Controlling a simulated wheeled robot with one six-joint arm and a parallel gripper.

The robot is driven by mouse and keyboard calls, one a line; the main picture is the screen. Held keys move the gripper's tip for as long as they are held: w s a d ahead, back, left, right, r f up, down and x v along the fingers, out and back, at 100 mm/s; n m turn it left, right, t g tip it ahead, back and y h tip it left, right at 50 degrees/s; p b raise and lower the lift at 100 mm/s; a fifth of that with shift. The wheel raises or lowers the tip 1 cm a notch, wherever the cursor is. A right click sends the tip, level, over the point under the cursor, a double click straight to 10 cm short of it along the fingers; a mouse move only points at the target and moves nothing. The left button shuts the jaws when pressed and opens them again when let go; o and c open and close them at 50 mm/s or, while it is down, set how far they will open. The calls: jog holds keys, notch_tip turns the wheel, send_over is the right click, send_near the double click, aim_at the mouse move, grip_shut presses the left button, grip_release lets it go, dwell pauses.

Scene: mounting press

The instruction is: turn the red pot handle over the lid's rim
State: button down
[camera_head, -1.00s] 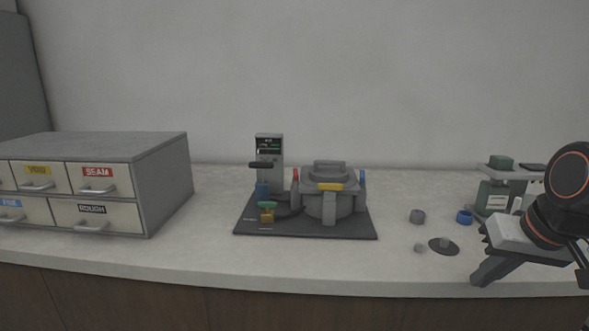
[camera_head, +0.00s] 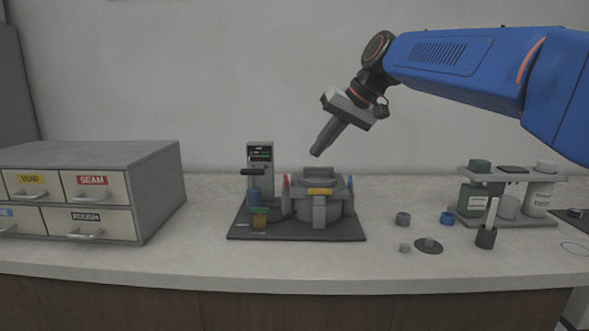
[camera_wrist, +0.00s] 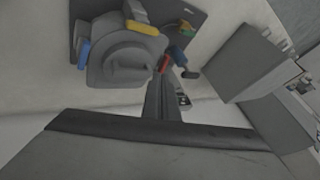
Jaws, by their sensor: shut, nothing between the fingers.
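The grey pot (camera_head: 333,208) stands on a dark base plate (camera_head: 290,233) with its lid (camera_head: 318,178) on. The red handle (camera_head: 286,187) stands upright at the pot's left side. A yellow handle (camera_head: 320,191) lies across the lid's front rim, and a blue handle (camera_head: 350,183) stands at the right. In the wrist view the red handle (camera_wrist: 165,64) shows beside the lid, close to my fingers. My gripper (camera_head: 316,153) is shut and empty, tilted down, in the air above the lid and apart from the handles in the head view.
A column with a display (camera_head: 260,157) stands behind left of the pot, with a small blue part and a green-and-yellow part in front of it. A drawer cabinet (camera_head: 160,190) is at the left. Small discs, rings and a bottle rack (camera_head: 515,220) are at the right.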

aim_at(286, 181)
jog(key=x, duration=1)
